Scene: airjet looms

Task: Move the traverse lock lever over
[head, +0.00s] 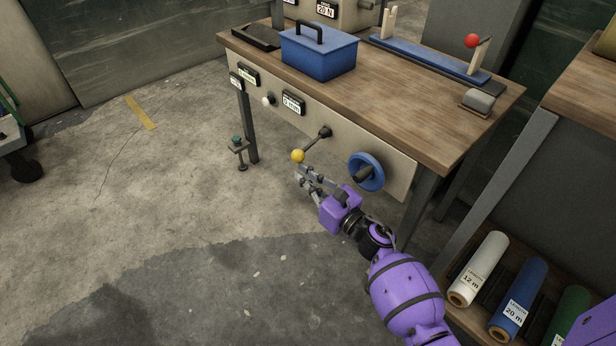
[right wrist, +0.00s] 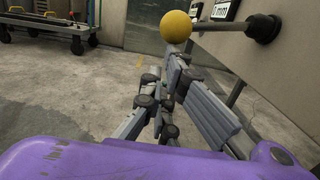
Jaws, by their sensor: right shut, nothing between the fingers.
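A lever with a yellow ball knob (head: 297,156) sticks out from the front panel of the wooden bench, its dark pivot (head: 325,131) up and to the right of the ball. The yellow knob also shows at the top of the right wrist view (right wrist: 174,27), with the pivot (right wrist: 264,28) at upper right. My right gripper (head: 301,172) is shut and empty, its fingertips just below the ball in the head view. In the right wrist view the fingers (right wrist: 165,85) overlap the area under the ball; I cannot tell whether they touch it. My left gripper is not in view.
A blue handwheel (head: 366,172) sits on the panel right of my gripper. A small white knob (head: 267,100) and a "0 mm" label (head: 293,103) are to the left. A blue box (head: 319,52) stands on the bench (head: 400,106).

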